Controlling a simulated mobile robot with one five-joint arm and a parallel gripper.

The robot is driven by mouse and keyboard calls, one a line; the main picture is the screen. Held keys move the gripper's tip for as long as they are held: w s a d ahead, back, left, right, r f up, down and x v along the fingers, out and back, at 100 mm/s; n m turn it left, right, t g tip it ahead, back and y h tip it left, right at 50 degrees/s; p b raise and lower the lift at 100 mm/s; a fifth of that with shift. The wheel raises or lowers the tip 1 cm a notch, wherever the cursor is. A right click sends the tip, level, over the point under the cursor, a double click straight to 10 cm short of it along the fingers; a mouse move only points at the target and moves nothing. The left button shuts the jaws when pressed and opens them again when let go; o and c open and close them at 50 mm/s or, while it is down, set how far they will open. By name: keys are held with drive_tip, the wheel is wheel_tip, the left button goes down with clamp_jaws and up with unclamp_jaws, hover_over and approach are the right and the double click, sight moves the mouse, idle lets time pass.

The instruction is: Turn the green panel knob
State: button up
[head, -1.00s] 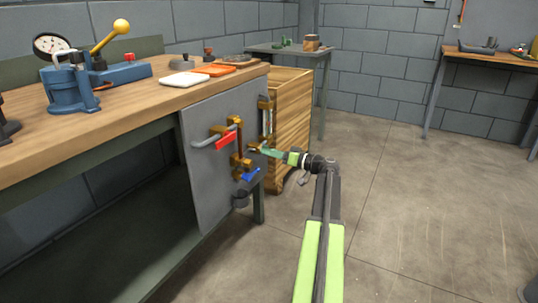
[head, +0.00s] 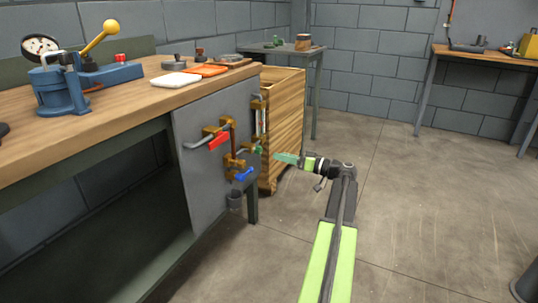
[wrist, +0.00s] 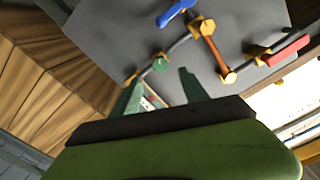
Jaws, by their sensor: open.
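The green knob (head: 258,149) is on the grey panel (head: 203,190) at the bench's end, at the end of a brass fitting. It also shows in the wrist view (wrist: 160,65), ahead of the fingers and roughly between their tips. My gripper (head: 279,157) is to the right of the knob in the head view, with a visible gap between them. In the wrist view its two green fingers (wrist: 160,90) are apart with nothing held between them. How far the knob is turned cannot be told.
A red-handled lever (head: 219,141) and a blue-handled lever (head: 243,174) are on the same panel, with brass pipework near the knob. A wooden crate (head: 287,125) stands just behind. The floor to the right is open.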

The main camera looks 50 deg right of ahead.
drive_tip(key=v, duration=0.8)
drive_tip(key=shift+s, duration=0.35)
